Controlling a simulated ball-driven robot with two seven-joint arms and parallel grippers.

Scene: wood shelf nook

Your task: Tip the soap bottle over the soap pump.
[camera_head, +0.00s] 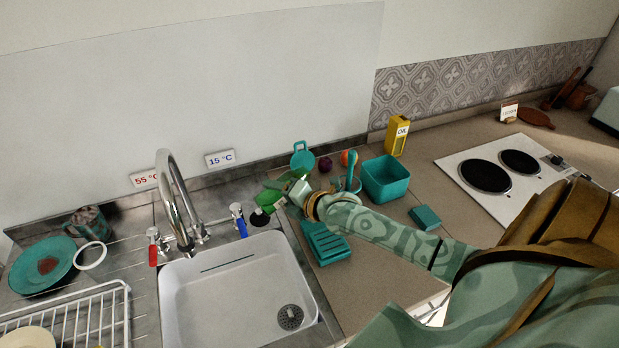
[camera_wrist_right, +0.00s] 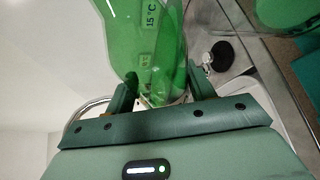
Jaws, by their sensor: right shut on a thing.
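The soap bottle (camera_head: 268,199) is see-through green. My right gripper (camera_head: 289,188) is shut on it and holds it above the counter at the back right corner of the sink. In the right wrist view the bottle (camera_wrist_right: 130,35) stands between the two fingers (camera_wrist_right: 160,92) and fills the top middle. Its exact tilt and its mouth are hard to make out. A round black piece, apparently the soap pump (camera_head: 259,218), is just below the bottle; it also shows right of the bottle in the wrist view (camera_wrist_right: 221,54). My left gripper is out of view.
The sink (camera_head: 235,290) and tap (camera_head: 172,195) are left of the gripper, with a blue-handled valve (camera_head: 238,219) close by. A teal soap dish (camera_head: 325,243), teal bin (camera_head: 385,178) and yellow oil box (camera_head: 397,137) stand right. A wire rack (camera_head: 75,320) is at far left.

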